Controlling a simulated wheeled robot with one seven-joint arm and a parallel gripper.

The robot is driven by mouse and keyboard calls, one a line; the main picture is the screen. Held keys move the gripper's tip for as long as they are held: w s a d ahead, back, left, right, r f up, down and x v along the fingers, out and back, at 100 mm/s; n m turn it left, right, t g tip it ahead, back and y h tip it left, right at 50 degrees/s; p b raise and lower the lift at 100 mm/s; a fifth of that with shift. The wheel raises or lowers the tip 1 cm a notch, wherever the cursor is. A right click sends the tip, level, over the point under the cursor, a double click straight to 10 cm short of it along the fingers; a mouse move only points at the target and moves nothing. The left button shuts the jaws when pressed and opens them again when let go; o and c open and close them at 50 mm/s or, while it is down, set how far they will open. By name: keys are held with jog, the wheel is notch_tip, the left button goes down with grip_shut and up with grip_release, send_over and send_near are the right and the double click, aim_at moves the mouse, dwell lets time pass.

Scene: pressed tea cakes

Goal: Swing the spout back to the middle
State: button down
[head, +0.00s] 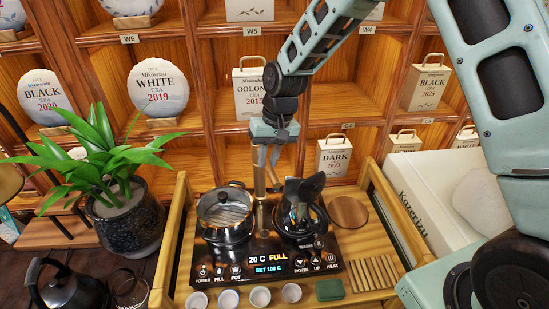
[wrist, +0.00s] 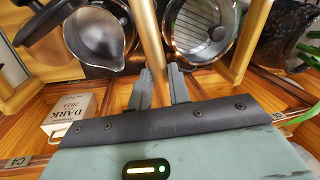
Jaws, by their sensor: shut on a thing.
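The metal spout (head: 260,180) stands at the back of the black tea-stove panel, between the glass-sided pot and the kettle. My gripper (head: 270,152) is at its upper part, reaching in from above, and is shut on it. In the wrist view the spout (wrist: 150,40) runs as a brassy bar to between my fingertips (wrist: 160,82). The pot (head: 226,212) sits on the left of the panel, with a rack inside. The dark kettle (head: 300,215) sits on the right. My gripper hides the spout's top, so its exact aim is hard to tell.
The control panel (head: 265,262) reads 20 C FULL, set 100 C. Several white cups (head: 228,298) line the front. A wooden disc (head: 348,212) and a green block (head: 329,290) lie right. Shelves with tea boxes (head: 334,157) stand close behind; a potted plant (head: 125,205) is left.

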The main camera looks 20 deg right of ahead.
jog(key=shift+a+m+b, duration=0.3)
jog(key=shift+a+m, duration=0.55)
jog(key=shift+m, duration=0.35)
jog(key=shift+r, duration=0.1)
jog(key=c, duration=1.3)
grip_release()
jog(key=d+r+b, duration=0.3)
jog(key=r, duration=1.4)
jog(key=shift+s+d+b, duration=0.15)
jog(key=shift+s+b, duration=0.15)
